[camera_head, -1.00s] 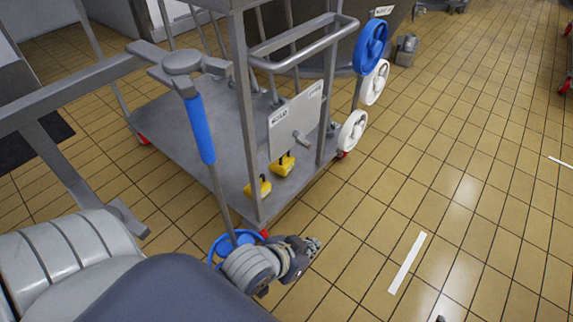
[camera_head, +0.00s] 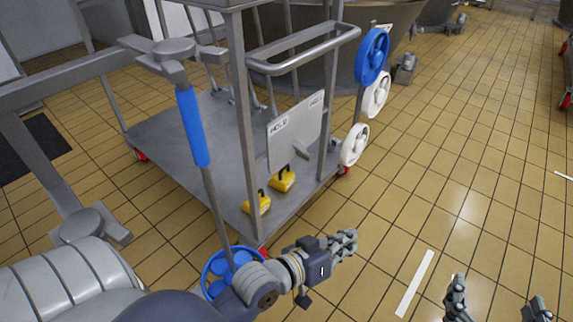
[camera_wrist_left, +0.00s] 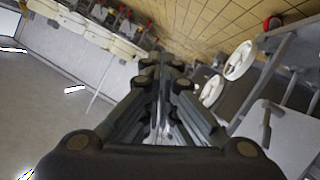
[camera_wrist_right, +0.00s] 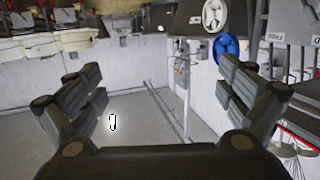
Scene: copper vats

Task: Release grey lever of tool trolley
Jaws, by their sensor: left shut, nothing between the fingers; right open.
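The tool trolley (camera_head: 185,135) stands left of centre in the head view. Its light plate (camera_head: 293,135) carries two labels, the left one reading HOLD. In the left wrist view a dark narrow shape (camera_wrist_left: 266,125) on a pale plate may be the lever. My left gripper (camera_head: 345,243) is shut and empty, below and right of the plate, apart from it. My right gripper (camera_head: 497,301) is open and empty at the bottom right.
A blue handwheel (camera_head: 373,55) and white wheels (camera_head: 354,144) stick out at the trolley's right side. Yellow weights (camera_head: 257,204) sit on its lower deck. A blue-gripped rod (camera_head: 193,127) stands at the front. Tiled floor (camera_head: 470,150) is open to the right.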

